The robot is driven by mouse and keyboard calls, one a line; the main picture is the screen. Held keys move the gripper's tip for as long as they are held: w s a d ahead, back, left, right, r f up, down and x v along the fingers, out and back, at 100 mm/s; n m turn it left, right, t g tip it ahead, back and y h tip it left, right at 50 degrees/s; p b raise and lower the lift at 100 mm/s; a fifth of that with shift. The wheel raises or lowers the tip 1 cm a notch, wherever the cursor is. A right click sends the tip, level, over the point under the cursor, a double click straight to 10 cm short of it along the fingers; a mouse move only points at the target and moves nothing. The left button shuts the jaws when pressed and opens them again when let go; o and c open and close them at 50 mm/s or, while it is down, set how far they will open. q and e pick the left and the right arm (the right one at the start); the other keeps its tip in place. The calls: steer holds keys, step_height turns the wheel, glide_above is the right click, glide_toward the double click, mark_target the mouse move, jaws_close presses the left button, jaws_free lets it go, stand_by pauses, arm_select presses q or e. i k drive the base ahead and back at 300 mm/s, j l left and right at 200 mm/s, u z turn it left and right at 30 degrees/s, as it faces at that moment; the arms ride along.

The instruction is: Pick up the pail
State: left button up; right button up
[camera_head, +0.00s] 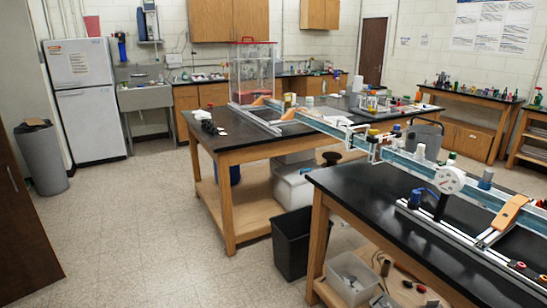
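No single thing is plainly the pail; several open containers could be it. A black bin (291,243) stands on the floor between the two workbenches. A translucent white tub (352,279) sits on the near bench's lower shelf. A blue container (235,173) is on the middle bench's lower shelf, partly hidden behind a leg. A tall grey bin (41,165) stands on the floor at the left, beside the fridge, with something brown on top. Neither of my grippers is in view.
The near bench (345,190) and middle bench (215,142) have black tops and carry long metal rails. A white fridge (90,125) and a sink (146,97) stand along the back wall. The tiled floor (150,230) is clear at left and centre.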

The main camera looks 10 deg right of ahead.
mark_target(432, 137)
steer(key=i+z, duration=0.4)
steer(key=i+j+z, duration=0.5)
steer(key=i+z, duration=0.25)
steer(key=i+j+z, duration=0.2)
steer(key=j+z, duration=0.2)
